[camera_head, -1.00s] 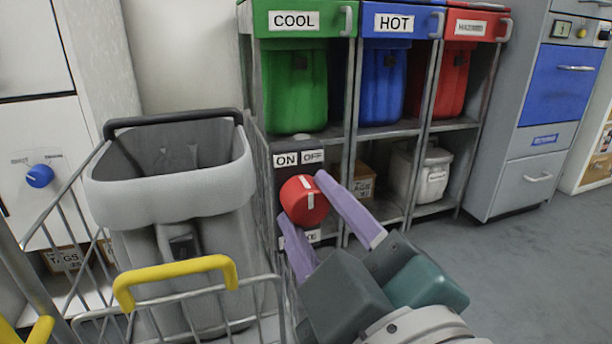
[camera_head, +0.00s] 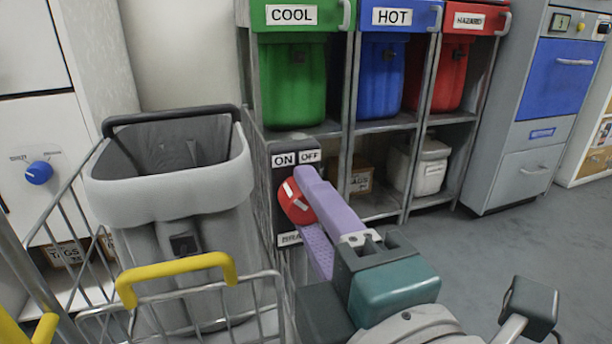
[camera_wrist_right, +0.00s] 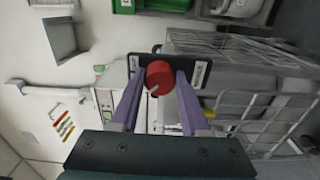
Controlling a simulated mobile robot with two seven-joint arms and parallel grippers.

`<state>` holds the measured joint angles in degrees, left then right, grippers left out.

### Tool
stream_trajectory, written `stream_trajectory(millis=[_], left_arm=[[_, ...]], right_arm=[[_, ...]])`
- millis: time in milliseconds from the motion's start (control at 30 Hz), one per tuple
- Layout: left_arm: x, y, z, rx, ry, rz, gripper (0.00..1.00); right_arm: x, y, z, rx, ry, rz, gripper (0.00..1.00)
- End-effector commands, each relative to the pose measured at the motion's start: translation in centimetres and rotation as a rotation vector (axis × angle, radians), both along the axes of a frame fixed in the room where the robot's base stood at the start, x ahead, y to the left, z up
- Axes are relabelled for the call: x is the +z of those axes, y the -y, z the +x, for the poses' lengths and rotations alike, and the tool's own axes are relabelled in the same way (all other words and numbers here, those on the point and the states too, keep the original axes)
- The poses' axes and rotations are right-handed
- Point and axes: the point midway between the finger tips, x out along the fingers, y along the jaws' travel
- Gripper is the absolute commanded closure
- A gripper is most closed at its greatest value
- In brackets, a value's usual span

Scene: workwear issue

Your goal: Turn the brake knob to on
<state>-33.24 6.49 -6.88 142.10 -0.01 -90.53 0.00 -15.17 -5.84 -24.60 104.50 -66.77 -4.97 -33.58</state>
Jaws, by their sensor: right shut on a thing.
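The red brake knob (camera_head: 293,204) has a white pointer line and sits on a dark panel (camera_head: 279,175). Above it are an ON label (camera_head: 284,160) at left and an OFF label (camera_head: 310,156) at right. The pointer leans to the upper left, towards ON. My right gripper (camera_head: 304,201) is shut on the knob, with one lilac finger on each side, partly covering it and the lower BRAKE label. In the right wrist view the knob (camera_wrist_right: 160,76) sits between both fingertips. My left gripper is not in view.
A wire cart (camera_head: 249,278) with yellow handles and a grey bin (camera_head: 165,186) stand left of the panel. Behind is a rack with green (camera_head: 292,85), blue (camera_head: 380,80) and red (camera_head: 436,80) bins. A blue knob (camera_head: 38,173) is on the left cabinet. The floor at right is clear.

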Motion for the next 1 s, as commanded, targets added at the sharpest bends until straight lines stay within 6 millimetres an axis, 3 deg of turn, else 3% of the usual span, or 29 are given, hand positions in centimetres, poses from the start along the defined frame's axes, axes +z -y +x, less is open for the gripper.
stream_trajectory(millis=[600, 633, 867, 1000], left_arm=[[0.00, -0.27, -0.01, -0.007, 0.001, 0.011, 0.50], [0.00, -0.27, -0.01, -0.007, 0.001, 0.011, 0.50], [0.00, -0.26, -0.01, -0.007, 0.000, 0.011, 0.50], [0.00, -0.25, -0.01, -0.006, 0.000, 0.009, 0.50]], right_arm=[[0.01, -0.03, -0.01, 0.001, 0.012, -0.038, 1.00], [0.01, -0.03, -0.01, 0.001, 0.012, -0.037, 0.51], [0.00, -0.01, 0.00, 0.001, 0.012, -0.036, 0.26], [0.00, -0.01, 0.00, 0.000, 0.011, -0.035, 0.25]])
